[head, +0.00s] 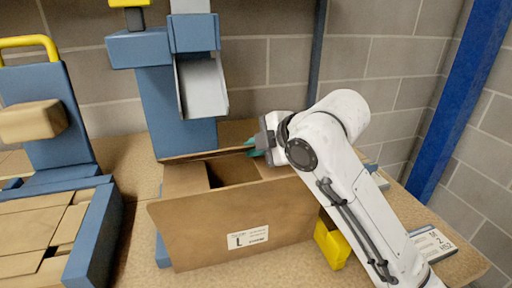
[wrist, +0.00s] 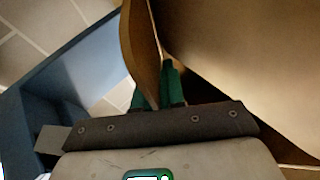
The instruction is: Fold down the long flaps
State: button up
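An open brown carton (head: 205,235) with an "L" label on its front stands on the worktop. A short flap (head: 185,180) lies inward at its left end, and a dark gap shows the inside. The rear long flap (head: 205,155) shows as a thin edge at the back. My gripper (head: 253,146) is at this flap's right part, its green fingertips at the edge. In the wrist view, a cardboard edge (wrist: 145,50) runs between the two green fingers (wrist: 156,88). Whether they press on it is unclear. I cannot clearly separate the front long flap from the front panel.
A blue stand (head: 175,110) with a grey chute (head: 202,88) rises close behind the carton. A blue frame with brown boxes (head: 35,225) stands at left. A yellow bin (head: 331,243) and a blue post (head: 462,95) are at right.

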jog(key=o, duration=0.3)
jog(key=shift+f, duration=0.1)
